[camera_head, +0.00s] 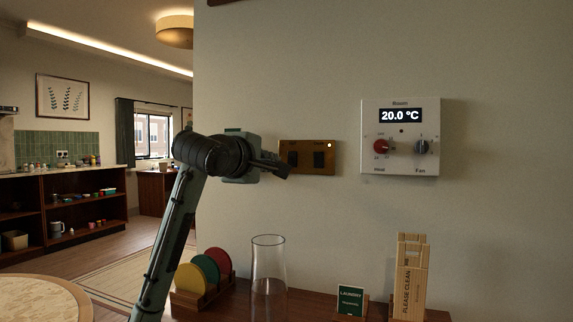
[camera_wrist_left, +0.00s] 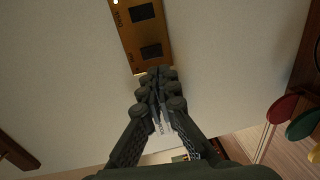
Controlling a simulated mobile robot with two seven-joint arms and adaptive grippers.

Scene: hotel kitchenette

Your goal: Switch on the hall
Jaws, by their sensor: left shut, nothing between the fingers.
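A brass switch plate (camera_head: 331,166) is on the wall, with a left dark rocker (camera_head: 293,159) and a right dark rocker (camera_head: 319,160). A small light shows at its upper right corner. Its labels are too small to read surely, so I cannot tell which rocker is the hall. My left gripper (camera_head: 284,169) is shut and empty, at the plate's left end. In the left wrist view the fingertips (camera_wrist_left: 158,73) overlap the plate's near end (camera_wrist_left: 127,45), just below the nearer rocker (camera_wrist_left: 151,52). I cannot tell whether they touch. My right gripper is out of view.
A thermostat panel (camera_head: 400,158) reading 20.0 °C is on the wall to the right. Below, a wooden shelf holds a rack of coloured discs (camera_head: 190,278), a glass cylinder (camera_head: 268,268), a laundry sign (camera_head: 350,300) and wooden door hangers (camera_head: 410,280). The wall around the plate is clear.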

